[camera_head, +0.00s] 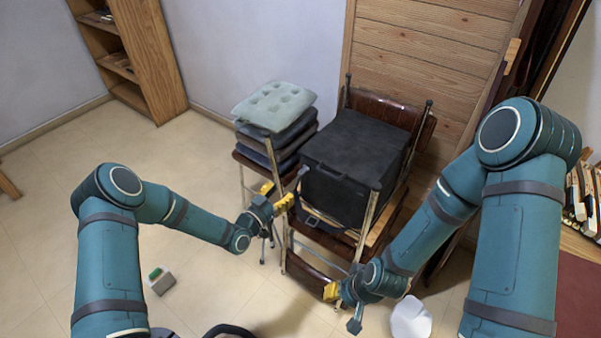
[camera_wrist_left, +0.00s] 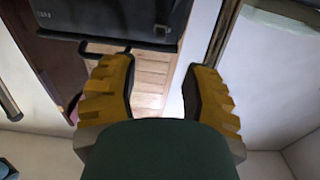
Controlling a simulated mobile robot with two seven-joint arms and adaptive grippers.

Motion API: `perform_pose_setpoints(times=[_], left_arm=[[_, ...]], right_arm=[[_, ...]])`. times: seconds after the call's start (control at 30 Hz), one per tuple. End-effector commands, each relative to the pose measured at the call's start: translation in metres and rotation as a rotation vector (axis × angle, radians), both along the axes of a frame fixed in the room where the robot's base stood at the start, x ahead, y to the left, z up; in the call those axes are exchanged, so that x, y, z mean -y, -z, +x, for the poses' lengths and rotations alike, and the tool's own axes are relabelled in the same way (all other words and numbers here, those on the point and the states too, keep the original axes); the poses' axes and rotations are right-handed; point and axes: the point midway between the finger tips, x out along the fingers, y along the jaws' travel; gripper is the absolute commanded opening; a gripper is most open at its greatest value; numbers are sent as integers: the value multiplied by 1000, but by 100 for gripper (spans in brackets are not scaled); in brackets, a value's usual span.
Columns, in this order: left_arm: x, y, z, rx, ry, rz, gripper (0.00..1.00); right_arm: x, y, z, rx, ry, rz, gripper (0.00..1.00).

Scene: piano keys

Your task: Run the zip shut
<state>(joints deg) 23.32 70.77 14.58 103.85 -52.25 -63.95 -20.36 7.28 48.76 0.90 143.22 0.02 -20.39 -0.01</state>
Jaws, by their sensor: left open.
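A black boxy bag (camera_head: 352,165) stands on a brown chair near the wooden panel. In the left wrist view the bag (camera_wrist_left: 85,14) fills the top, with a dark strap or bar below it and a small metal fitting. I cannot make out a zip or its pull in either view. My left gripper (camera_head: 276,196) is at the left front side of the bag. Its yellow fingers are spread with nothing between them in the left wrist view (camera_wrist_left: 159,75). My right gripper (camera_head: 333,292) is low in front of the chair; its finger opening is too small to judge.
A pale tufted cushion (camera_head: 274,105) tops a stack of dark cushions left of the bag. Thin metal chair legs stand close to both grippers. A small grey-green object (camera_head: 160,281) and a white object (camera_head: 411,320) are on the floor. The floor at left is mostly clear.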

Motion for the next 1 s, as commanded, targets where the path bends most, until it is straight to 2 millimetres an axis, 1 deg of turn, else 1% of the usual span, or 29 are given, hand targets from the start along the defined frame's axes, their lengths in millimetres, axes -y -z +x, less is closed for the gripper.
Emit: perform_pose_setpoints(times=[0.03,0.3,0.5,0.7,0.97,1.0], left_arm=[[7,1,9,4,2,1,47],[38,2,51,1,1,-1,47],[55,1,75,0,1,0,47],[62,1,85,-2,0,0,47],[63,0,86,-3,0,0,47],[63,0,86,-3,0,0,50]], right_arm=[[0,3,1,1,0,0,39],[0,12,2,6,1,-1,39],[1,16,4,9,2,-2,39],[1,18,4,9,3,-2,39],[1,18,4,9,3,-2,39],[1,18,4,9,3,-2,39]])
